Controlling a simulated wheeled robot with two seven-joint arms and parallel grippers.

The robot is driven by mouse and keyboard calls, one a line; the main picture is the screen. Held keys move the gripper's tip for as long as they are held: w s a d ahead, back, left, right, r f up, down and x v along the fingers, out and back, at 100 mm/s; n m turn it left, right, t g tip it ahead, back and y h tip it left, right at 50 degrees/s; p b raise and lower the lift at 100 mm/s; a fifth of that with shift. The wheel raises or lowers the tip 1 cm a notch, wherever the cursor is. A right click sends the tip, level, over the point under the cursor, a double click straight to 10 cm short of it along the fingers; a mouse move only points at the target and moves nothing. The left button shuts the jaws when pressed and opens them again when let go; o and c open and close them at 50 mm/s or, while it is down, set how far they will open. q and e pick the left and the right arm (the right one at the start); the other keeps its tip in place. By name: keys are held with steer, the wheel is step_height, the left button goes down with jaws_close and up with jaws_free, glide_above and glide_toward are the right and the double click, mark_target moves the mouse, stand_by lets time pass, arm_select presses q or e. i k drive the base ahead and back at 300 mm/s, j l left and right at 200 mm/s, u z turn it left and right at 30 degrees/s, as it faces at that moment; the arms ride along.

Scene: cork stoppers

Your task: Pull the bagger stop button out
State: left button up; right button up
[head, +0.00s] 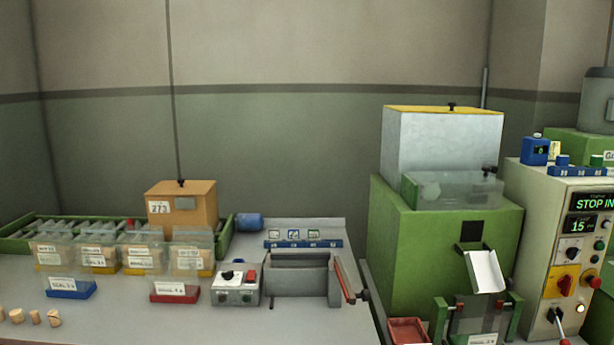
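A beige control panel (540,235) stands at the right edge in the head view. Its display (592,201) shows "STOP IN", cut off by the picture edge. A grey control box (236,284) on the table also carries a red button (251,276). I cannot tell for sure which is the bagger stop button, or whether any is pressed in. Neither of my grippers is in view.
A green machine (405,250) with a grey hopper stands left of the panel. A sealer (300,280) with a red handle (344,281) is on the grey table (130,320). Clear bins, an orange box (200,205) and several corks (35,317) are at left.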

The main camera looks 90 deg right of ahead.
mark_target(596, 283)
steer(key=z, duration=4.3)
